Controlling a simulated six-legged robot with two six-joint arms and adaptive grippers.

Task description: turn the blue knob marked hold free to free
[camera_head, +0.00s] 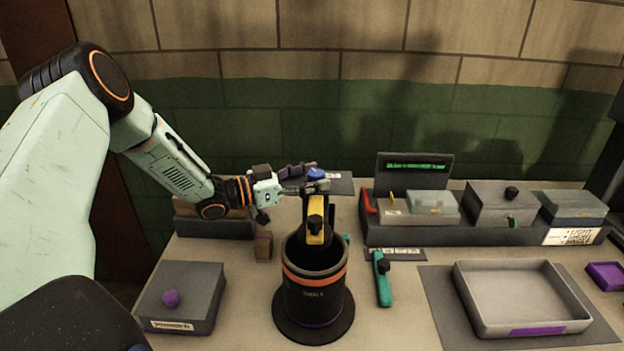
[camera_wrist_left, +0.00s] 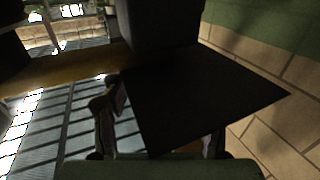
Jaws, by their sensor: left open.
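The blue knob (camera_head: 316,174) shows at the back of the table in the head view, just above a grey plate with a small white label. Its markings are too small to read. My left gripper (camera_head: 322,178) reaches in from the left with its jaws open, and its fingers lie close around the knob in the picture. I cannot tell whether they touch it. In the left wrist view a dark flat panel (camera_wrist_left: 205,100) covers the middle and the knob cannot be made out. My right gripper is not in view.
A black canister (camera_head: 316,299) with a yellow tool (camera_head: 317,226) stands in front of my left gripper. A rack (camera_head: 430,236) of boxes, a green-handled tool (camera_head: 383,282) and a grey tray (camera_head: 470,303) are at right.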

